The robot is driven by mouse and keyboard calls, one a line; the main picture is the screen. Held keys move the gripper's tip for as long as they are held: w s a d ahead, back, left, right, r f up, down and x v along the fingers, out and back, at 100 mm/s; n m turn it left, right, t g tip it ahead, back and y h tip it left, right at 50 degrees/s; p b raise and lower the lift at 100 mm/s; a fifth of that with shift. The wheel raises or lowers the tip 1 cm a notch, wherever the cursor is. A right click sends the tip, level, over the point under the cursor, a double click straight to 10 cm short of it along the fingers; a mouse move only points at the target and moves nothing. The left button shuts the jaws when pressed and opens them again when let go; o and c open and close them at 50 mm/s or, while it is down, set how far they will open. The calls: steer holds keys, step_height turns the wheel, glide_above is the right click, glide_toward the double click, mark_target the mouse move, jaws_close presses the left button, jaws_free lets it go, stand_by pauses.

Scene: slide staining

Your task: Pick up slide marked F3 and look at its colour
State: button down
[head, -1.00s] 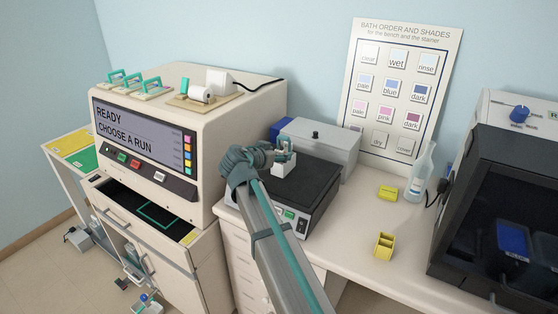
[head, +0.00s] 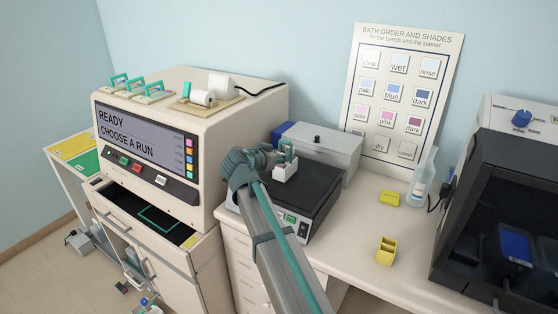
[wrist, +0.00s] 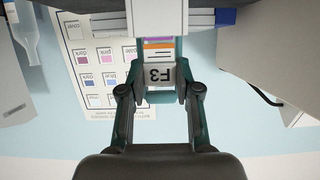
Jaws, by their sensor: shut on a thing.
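My gripper (wrist: 160,92) is shut on the slide marked F3 (wrist: 158,74), with one finger on each side of its label end. The label is white with dark letters, appearing upside down in the wrist view, with an orange stripe and a purple band beyond it. The rest of the slide is hidden. A white block-like holder (wrist: 159,18) lies just beyond the slide; I cannot tell whether the slide is still in it. In the head view my gripper (head: 287,153) is at the white holder (head: 285,173), above the black-topped hot plate (head: 312,192).
A grey box (head: 325,150) stands behind the plate. The shade chart (head: 398,100) leans on the wall. Yellow holders (head: 386,250) and a clear bottle (head: 422,183) stand to the right, before a dark-fronted cabinet (head: 490,215). The stainer (head: 200,130) is at left.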

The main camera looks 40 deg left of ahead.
step_height(320, 180, up, 17)
steer(key=b, duration=0.4)
steer(key=shift+r, duration=0.2)
